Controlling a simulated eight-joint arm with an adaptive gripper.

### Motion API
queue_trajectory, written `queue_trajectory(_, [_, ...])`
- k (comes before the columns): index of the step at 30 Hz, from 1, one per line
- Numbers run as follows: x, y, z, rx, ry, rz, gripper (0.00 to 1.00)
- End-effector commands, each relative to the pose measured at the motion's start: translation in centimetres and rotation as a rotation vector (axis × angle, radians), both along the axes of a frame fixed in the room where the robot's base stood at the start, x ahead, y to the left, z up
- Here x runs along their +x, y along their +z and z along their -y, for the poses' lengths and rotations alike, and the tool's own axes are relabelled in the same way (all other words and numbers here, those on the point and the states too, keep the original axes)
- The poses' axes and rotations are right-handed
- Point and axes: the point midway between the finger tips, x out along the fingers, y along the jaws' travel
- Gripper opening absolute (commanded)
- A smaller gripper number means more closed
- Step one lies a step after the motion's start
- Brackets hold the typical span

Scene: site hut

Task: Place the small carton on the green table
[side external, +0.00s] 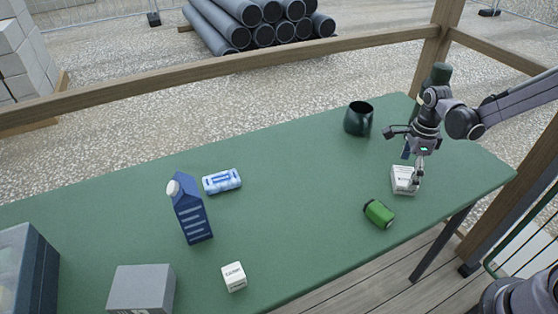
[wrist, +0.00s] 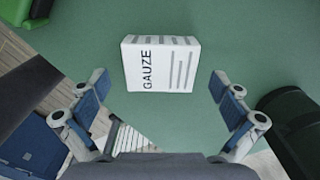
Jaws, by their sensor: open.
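A small white carton marked GAUZE (wrist: 161,64) lies on the green table (side external: 300,190), near its right end. It also shows in the side view (side external: 403,181), partly hidden by my gripper. My gripper (side external: 414,168) is open and points down over this carton. In the wrist view, its fingertips (wrist: 160,86) are wide apart, with the carton between and a little ahead of them. Contact with it cannot be told. A white cube-shaped box (side external: 234,277) with small dark print stands at the table's front edge.
A green can (side external: 379,214) lies near the carton. A dark mug (side external: 358,119) and dark green bottle (side external: 441,73) stand behind. A blue drink carton (side external: 190,210), blue-white pack (side external: 222,181), grey box (side external: 141,289) and bin (side external: 40,275) are left. The table's middle is clear.

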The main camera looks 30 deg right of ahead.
Motion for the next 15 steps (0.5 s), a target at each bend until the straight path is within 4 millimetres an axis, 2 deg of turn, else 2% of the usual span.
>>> queue_trajectory(6, [0.1,-2.2,0.0,0.0,0.001,0.003,1.0])
queue_trajectory(15, [0.1,-2.5,0.0,0.001,0.001,0.003,1.0])
